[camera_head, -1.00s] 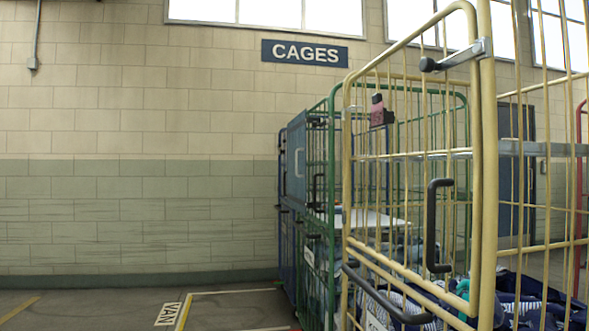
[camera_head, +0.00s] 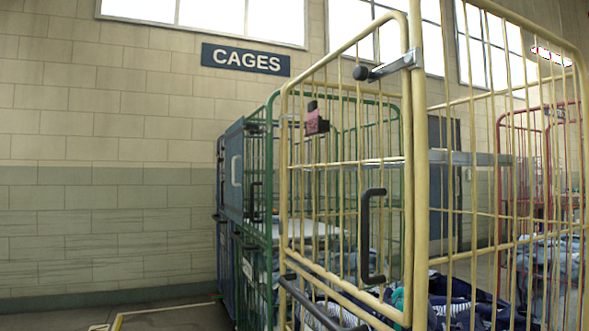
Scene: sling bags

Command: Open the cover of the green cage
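The green cage (camera_head: 269,190) stands behind the yellow cage, left of the picture's middle, and is partly hidden by the yellow bars. A dark handle (camera_head: 256,200) shows on its left side. A pale flat surface (camera_head: 312,228) shows inside, through the yellow bars; I cannot tell whether it is the green cage's cover. Neither of my grippers is in view.
The yellow cage (camera_head: 418,190) fills the near right, with a black handle (camera_head: 372,236) and dark bags (camera_head: 462,300) inside. A blue cage (camera_head: 232,175) stands behind the green one. A red cage (camera_head: 500,200) is at right.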

